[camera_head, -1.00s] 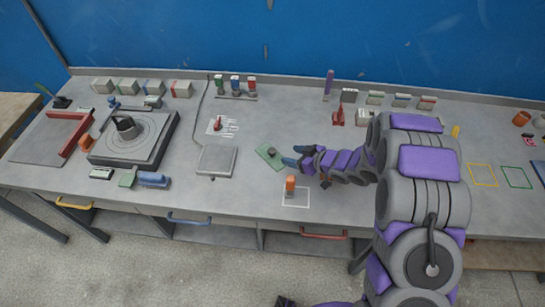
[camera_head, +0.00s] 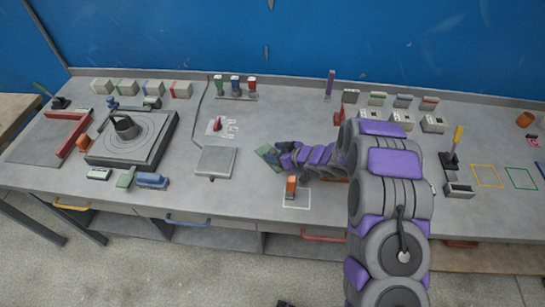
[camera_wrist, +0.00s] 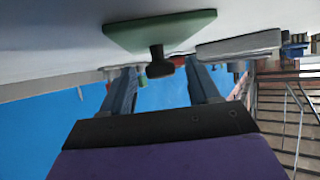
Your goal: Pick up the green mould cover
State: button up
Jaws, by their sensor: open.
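The green mould cover (camera_head: 264,151) is a flat green plate lying on the workbench, left of the orange-topped block. In the wrist view the cover (camera_wrist: 165,30) shows a dark knob (camera_wrist: 160,62) standing out from its face. My gripper (camera_head: 277,157) is at the cover's right side in the head view and partly hides it. In the wrist view my gripper (camera_wrist: 160,75) is open, with one finger on each side of the knob's line. The knob appears between or just beyond the fingertips; exact depth and contact cannot be told.
A grey flat box (camera_head: 216,160) lies left of the cover. An orange-topped block (camera_head: 291,186) stands in a white outlined square in front. A round turntable unit (camera_head: 135,138) is further left. Blocks line the back edge. Bare bench lies between the box and the front edge.

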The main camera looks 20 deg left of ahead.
jog(key=c, duration=1.1)
